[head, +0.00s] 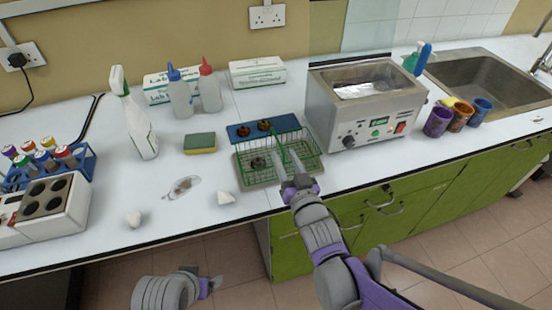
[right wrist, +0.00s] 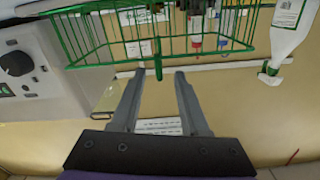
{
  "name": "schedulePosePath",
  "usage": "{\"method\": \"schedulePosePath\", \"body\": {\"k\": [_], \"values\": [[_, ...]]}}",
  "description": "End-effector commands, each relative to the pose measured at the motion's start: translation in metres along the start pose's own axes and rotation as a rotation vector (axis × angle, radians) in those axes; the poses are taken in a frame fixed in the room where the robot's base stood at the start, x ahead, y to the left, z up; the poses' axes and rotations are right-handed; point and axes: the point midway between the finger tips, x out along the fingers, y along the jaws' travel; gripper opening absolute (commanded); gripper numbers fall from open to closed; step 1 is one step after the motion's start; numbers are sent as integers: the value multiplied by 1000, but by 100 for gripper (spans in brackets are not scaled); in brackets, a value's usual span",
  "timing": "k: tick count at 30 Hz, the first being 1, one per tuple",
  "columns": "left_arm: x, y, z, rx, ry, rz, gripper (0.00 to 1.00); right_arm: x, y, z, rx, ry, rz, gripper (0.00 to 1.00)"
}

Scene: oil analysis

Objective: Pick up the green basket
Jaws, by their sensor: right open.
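My right gripper (head: 286,158) is open at the basket. In the right wrist view its two fingers (right wrist: 157,76) are spread, with a green upright part of the basket near their tips, between them in the picture. Contact cannot be told. Part of my left arm shows at the bottom, its fingers unseen.
The heating bath (head: 365,110) stands just right of the basket, with several coloured cups (head: 437,122) and a sink (head: 480,85) beyond. A yellow-green sponge (head: 200,143), a spray bottle (head: 140,125) and wash bottles (head: 180,97) are left. The bench front between is mostly clear.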

Motion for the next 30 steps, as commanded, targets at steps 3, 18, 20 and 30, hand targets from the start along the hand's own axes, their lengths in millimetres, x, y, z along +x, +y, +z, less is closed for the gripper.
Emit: {"method": "schedulePosePath", "body": {"k": [3, 18, 20, 30], "values": [[0, 0, 0, 0, 0, 0, 83, 8, 0, 0, 0, -1, 0, 45], [-1, 0, 0, 0, 0, 0, 83, 56, -1, -2, 0, -2, 1, 45], [-1, 0, 0, 0, 0, 0, 83, 56, -1, -2, 0, -2, 1, 45], [-1, 0, 0, 0, 0, 0, 83, 56, -1, -2, 0, -2, 1, 0]]}}
